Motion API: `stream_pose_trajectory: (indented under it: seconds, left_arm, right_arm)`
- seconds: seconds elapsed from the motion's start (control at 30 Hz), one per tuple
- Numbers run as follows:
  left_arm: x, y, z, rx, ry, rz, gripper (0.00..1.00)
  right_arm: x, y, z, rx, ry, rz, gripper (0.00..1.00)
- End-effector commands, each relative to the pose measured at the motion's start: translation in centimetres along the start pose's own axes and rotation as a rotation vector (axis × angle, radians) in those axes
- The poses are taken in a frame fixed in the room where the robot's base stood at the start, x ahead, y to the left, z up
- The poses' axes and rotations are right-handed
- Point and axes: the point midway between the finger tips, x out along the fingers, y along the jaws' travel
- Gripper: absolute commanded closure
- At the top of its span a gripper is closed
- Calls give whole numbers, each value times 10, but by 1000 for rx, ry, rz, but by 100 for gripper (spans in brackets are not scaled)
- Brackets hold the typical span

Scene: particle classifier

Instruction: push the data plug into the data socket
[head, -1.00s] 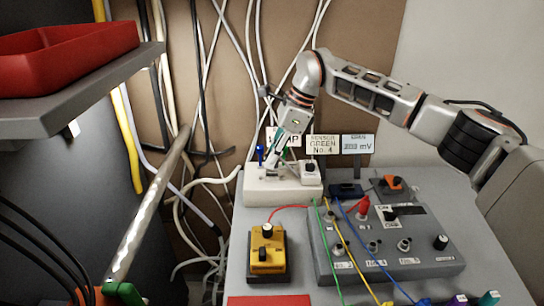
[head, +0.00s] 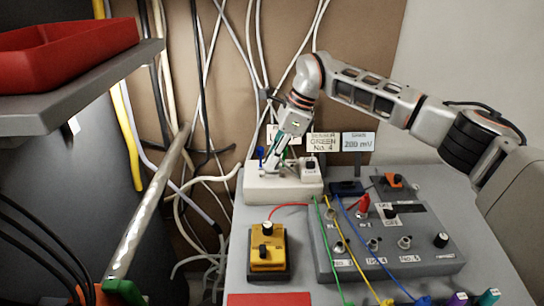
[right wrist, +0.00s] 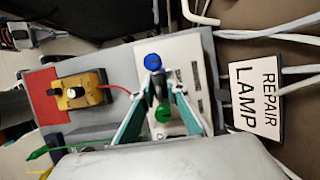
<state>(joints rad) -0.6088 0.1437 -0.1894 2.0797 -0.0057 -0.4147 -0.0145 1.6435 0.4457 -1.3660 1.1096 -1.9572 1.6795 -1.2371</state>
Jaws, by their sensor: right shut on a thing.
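My right gripper (head: 271,166) reaches down from the upper right onto a white box (head: 252,188). In the right wrist view its fingertips (right wrist: 156,80) are closed on a small dark grey part (right wrist: 159,91) above the box. A blue knob (right wrist: 153,61) stands just beyond the tips, and a green round part (right wrist: 163,113) lies between the fingers. The blue knob also shows in the head view (head: 260,152). I cannot tell which parts are the data plug and data socket; the gripper hides part of the box top.
A grey control box (head: 425,266) with red, green, yellow and blue leads stands at the right. A yellow unit (head: 267,254) is in front. A REPAIR LAMP sign (right wrist: 257,92) is beside the white box. A silver rod (head: 148,215) and loose cables are at the left.

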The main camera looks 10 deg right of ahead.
Motion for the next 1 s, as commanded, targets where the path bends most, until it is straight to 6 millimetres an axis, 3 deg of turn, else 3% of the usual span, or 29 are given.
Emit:
stream_pose_trajectory:
  seconds: [0.7, 0.73, 0.8, 1.0]
  left_arm:
    - [1, 1, 4, -1, -4, 2, 100]
    - [1, 1, 4, -1, -4, 2, 100]
    - [1, 1, 4, -1, -4, 2, 100]
    - [0, 1, 3, -1, -4, 1, 100]
  right_arm:
    - [15, 0, -6, 1, 1, 1, 100]
    - [15, 0, -6, 1, 1, 1, 84]
    - [15, 0, -6, 1, 1, 2, 67]
    - [14, 0, -6, 0, 0, 1, 67]
